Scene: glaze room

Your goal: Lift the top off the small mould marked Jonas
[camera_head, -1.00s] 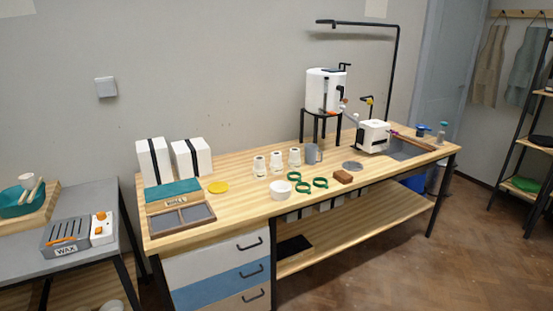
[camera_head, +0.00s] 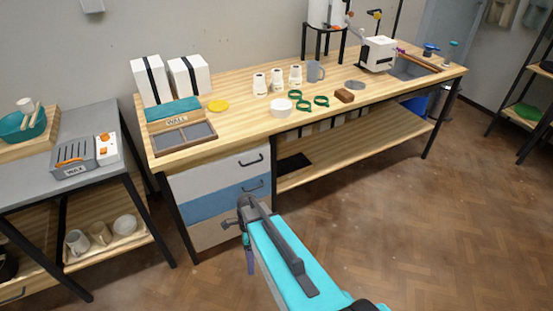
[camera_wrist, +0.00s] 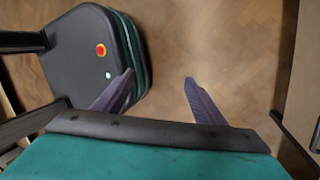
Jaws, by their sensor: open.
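Three small white moulds stand in a row on the wooden bench in the head view: left (camera_head: 259,84), middle (camera_head: 277,81) and right (camera_head: 295,77). Each has a dark mark on its front, too small to read, so I cannot tell which is Jonas. All look upright, with their tops on. My gripper (camera_wrist: 158,82) is open and empty in the wrist view, its two fingers apart over bare floor. In the head view my arm is low in front of the bench drawers, well away from the moulds.
Green rings (camera_head: 303,106), a white bowl (camera_head: 281,108), a grey mug (camera_head: 315,71) and a brown block (camera_head: 344,96) are near the moulds. Two large strapped white blocks (camera_head: 151,80) stand at the left back. The bench's front edge lies above my arm. Floor at right is clear.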

